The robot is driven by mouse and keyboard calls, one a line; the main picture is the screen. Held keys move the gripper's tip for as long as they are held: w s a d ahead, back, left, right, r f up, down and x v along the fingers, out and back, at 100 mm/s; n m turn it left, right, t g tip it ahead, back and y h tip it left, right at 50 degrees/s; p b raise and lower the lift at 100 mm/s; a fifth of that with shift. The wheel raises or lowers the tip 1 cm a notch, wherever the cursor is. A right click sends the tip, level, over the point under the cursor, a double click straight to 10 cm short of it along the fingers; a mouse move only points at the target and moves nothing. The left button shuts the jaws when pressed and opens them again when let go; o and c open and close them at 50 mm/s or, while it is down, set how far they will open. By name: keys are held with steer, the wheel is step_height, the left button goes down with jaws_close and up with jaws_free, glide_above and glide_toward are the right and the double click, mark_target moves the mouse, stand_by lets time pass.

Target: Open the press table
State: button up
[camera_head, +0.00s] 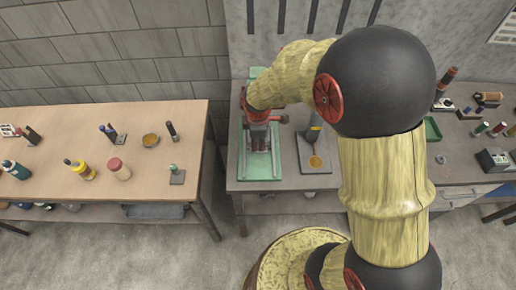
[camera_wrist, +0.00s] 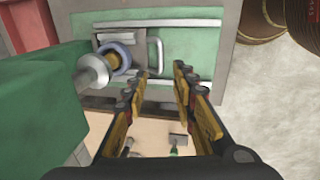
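The press is a green machine (camera_head: 258,165) on the grey bench, below the end of my arm in the head view. In the wrist view its large green body (camera_wrist: 40,120) fills the left side. The press table (camera_wrist: 195,50) appears as a green plate with a pale metal U-shaped handle (camera_wrist: 155,55). A metal rod with a blue-grey ring (camera_wrist: 115,57) is beside the handle. My gripper (camera_wrist: 157,78) is open, its two fingers apart and nothing held. The handle lies near the gap between the fingertips; contact cannot be told. My arm partly hides the press in the head view.
A wooden table (camera_head: 100,185) with bottles and small tools stands left of the grey bench (camera_head: 230,178). A grey plate (camera_head: 316,152) with a tool and yellow dish is right of the press. More tools lie far right. Floor (camera_head: 130,250) in front is open.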

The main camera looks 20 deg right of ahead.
steer(key=f, duration=0.5)
steer(key=w+f+b, duration=0.1)
steer(key=f, duration=0.1)
steer(key=shift+d+f, duration=0.15)
steer(key=shift+d, duration=0.05)
steer(key=shift+c, duration=0.3)
jaws_close()
stand_by(0.5)
